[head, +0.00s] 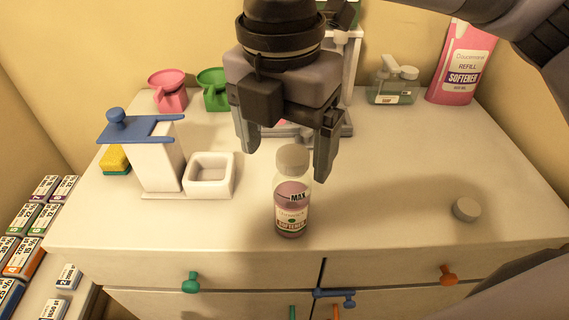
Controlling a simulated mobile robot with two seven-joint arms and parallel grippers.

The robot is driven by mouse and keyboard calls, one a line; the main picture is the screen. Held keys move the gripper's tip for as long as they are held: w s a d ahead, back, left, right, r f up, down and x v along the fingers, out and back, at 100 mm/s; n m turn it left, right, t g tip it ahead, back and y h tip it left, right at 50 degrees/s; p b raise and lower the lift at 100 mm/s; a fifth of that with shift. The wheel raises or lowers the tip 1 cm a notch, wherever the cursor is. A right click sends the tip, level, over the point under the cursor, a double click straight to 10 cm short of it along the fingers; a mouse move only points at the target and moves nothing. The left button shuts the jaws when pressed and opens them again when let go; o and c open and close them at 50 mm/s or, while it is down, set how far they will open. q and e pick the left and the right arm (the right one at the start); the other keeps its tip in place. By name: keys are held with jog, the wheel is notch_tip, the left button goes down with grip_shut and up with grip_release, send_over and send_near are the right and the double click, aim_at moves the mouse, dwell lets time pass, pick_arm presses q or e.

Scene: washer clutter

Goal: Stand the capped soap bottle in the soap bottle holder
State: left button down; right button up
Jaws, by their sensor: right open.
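A squat green bottle (383,88) with a small white label, apparently reading soap, is at the back right of the counter, with pale round parts at its top. I cannot tell if it is capped. A pink softener bottle (292,212) with a pale cap stands upright at the front middle. My right gripper (286,165) points down, open, its fingers above and on either side of that bottle's cap. A white stand with a blue top (140,130) and a square open-topped white box (209,170) is at left. I cannot tell whether it is the soap bottle holder. My left gripper is out of view.
A loose grey cap (467,209) lies at right. A pink refill pouch (463,65) stands at back right. Pink (170,90) and green (213,90) funnel-like pieces stand at back left. A grey frame (348,75) is partly hidden behind my gripper. The front right counter is mostly clear.

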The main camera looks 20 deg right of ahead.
aim_at(293, 155)
jog(key=shift+w+d+r+h, duration=0.3)
jog(key=shift+w+d+r, duration=0.15)
jog(key=shift+w+d, duration=0.1)
jog(key=shift+w+d+f+m, duration=0.1)
jog(key=shift+w+f+m, duration=0.1)
jog(key=shift+m, duration=0.1)
jog(key=f, duration=0.2)
jog(key=f+p, duration=0.1)
jog(key=f, duration=0.3)
jog(key=shift+w+d+f, duration=0.25)
grip_shut()
jog(key=shift+r+t, duration=0.15)
jog(key=shift+t, duration=0.15)
